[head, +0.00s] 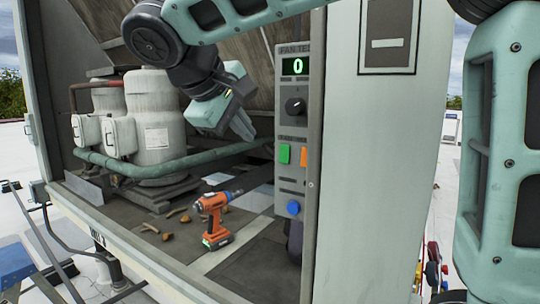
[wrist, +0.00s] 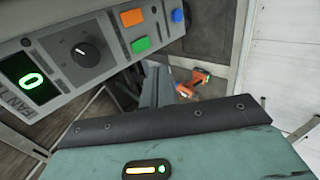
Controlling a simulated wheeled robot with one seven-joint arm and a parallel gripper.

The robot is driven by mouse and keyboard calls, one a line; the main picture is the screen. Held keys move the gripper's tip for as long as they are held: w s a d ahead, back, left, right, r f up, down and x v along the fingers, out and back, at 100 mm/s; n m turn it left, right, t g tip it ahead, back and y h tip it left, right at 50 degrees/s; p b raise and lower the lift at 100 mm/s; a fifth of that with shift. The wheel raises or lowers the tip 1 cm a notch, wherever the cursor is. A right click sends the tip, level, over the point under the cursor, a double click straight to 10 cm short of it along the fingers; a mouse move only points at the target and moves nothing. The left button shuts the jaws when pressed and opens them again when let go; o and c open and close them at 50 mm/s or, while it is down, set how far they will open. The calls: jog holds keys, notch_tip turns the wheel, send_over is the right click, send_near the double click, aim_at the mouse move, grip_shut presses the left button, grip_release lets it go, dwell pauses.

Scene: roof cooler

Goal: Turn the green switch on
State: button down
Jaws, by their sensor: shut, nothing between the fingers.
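The green switch (head: 284,153) is a small green rectangle on the narrow grey control panel (head: 291,120), below a black knob and left of an orange switch. It also shows in the wrist view (wrist: 141,44), below the orange switch there. My gripper (head: 246,132) is left of the panel, a little above the green switch's height, with its fingers shut and empty. In the wrist view the fingertips (wrist: 155,75) appear just below the green switch, and I see a gap between them and the panel. I cannot tell the exact distance.
The panel also carries a display (head: 297,66) reading 0, a black knob (head: 295,105), an orange switch (head: 304,156) and a blue button (head: 293,208). An orange drill (head: 214,218) stands on the cabinet floor among small debris. Pale tanks (head: 155,120) and a green pipe (head: 190,163) lie left.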

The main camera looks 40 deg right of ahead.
aim_at(284, 154)
jog(key=shift+d+f, duration=0.1)
jog(key=p+x, duration=0.1)
jog(key=x, duration=0.3)
jog(key=d+r+p+x, duration=0.1)
jog(key=p+x, duration=0.1)
jog(key=x, duration=0.2)
jog(key=p+x, duration=0.1)
jog(key=x, duration=0.4)
jog(key=shift+w+d+r+p, duration=0.25)
jog(key=shift+w+r+p, duration=0.05)
jog(key=shift+r, duration=0.05)
jog(key=shift+f+b, duration=0.15)
jog(key=shift+b, duration=0.15)
